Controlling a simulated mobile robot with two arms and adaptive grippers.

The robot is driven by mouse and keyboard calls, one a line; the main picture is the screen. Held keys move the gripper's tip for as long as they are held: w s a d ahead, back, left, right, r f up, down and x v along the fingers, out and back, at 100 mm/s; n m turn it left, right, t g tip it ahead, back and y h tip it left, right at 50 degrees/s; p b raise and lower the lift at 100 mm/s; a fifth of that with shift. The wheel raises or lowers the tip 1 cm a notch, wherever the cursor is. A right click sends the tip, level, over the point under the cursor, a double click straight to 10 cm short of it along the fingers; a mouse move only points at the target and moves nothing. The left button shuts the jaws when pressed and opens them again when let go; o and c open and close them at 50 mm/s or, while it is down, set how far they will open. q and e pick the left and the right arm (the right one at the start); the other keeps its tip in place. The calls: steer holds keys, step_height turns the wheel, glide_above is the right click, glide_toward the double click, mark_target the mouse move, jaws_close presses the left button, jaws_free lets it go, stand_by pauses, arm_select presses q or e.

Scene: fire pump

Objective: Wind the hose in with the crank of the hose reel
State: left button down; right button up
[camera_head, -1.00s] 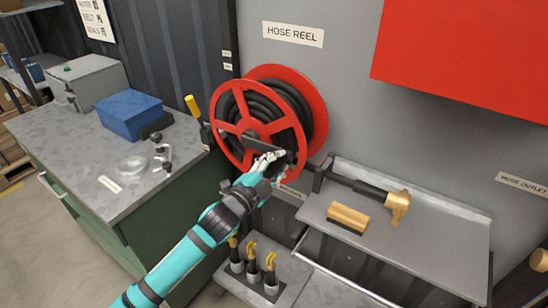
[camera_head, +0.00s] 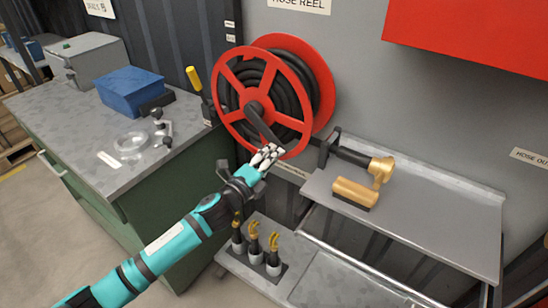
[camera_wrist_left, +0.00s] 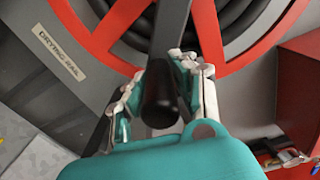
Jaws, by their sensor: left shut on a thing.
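The red hose reel (camera_head: 237,70) is on the grey wall with black hose (camera_head: 284,90) wound on it. Its dark crank arm (camera_head: 262,124) runs from the hub down and right to the rim. My left gripper (camera_head: 268,156) is at the crank's outer end, at the lower edge of the reel. In the left wrist view, the fingers (camera_wrist_left: 162,88) are shut around the black crank handle (camera_wrist_left: 160,100), which points toward the camera. The brass nozzle (camera_head: 381,170) at the hose end rests at the shelf, right of the reel. My right gripper is not in view.
A grey shelf (camera_head: 440,213) right of the reel carries a wooden brush (camera_head: 354,193). Several brass-tipped fittings (camera_head: 254,243) stand in a rack below.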

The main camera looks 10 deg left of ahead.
arm_select(q)
steer(key=shift+f, duration=0.3)
steer(key=c, duration=1)
jaws_free()
steer(key=shift+c, duration=0.2)
steer(key=shift+r, duration=0.15)
steer(key=shift+s+a, duration=0.25)
steer(key=shift+s, duration=0.2)
steer(key=v, duration=1.1)
